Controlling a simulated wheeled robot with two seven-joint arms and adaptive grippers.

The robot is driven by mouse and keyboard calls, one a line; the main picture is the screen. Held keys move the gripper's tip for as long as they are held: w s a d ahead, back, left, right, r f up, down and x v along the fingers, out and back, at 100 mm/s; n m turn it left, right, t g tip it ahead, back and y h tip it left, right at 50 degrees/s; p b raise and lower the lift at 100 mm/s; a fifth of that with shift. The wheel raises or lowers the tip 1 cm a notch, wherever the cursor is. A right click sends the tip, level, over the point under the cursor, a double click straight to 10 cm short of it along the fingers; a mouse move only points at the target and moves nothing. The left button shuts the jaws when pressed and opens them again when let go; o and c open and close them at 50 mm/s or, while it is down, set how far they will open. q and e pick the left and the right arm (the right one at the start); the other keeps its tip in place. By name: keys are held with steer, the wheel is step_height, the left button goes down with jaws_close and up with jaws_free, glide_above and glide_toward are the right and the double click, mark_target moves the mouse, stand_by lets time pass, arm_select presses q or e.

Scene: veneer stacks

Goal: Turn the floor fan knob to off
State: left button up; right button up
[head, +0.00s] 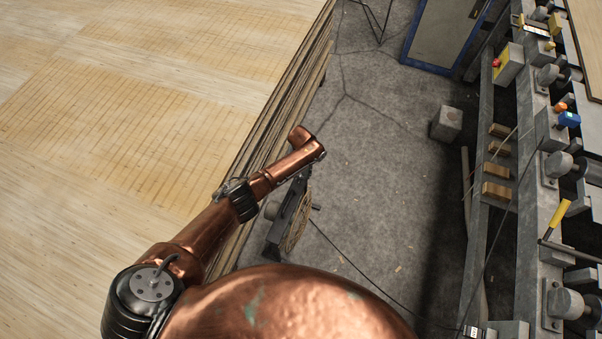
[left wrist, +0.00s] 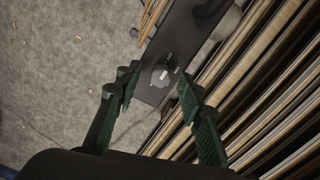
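The floor fan (head: 288,222) stands on the concrete beside the veneer stack, with a dark housing and a tan round grille. My left arm reaches out above it and hides part of it; its gripper is hard to make out in the head view. In the left wrist view the fan's dark panel (left wrist: 178,45) carries a small grey knob (left wrist: 162,76) with a pale mark. My left gripper (left wrist: 157,82) is open, with its green fingers on either side of the knob. Contact with the knob cannot be told. My right gripper is not in view.
A large veneer stack (head: 110,90) fills the left, its layered edge close to the fan. A machine line (head: 536,200) with rollers and a yellow handle runs along the right.

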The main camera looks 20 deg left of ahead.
arm_select(q)
step_height(320, 180, up, 12)
stand_by(0.6)
stand_by(0.5)
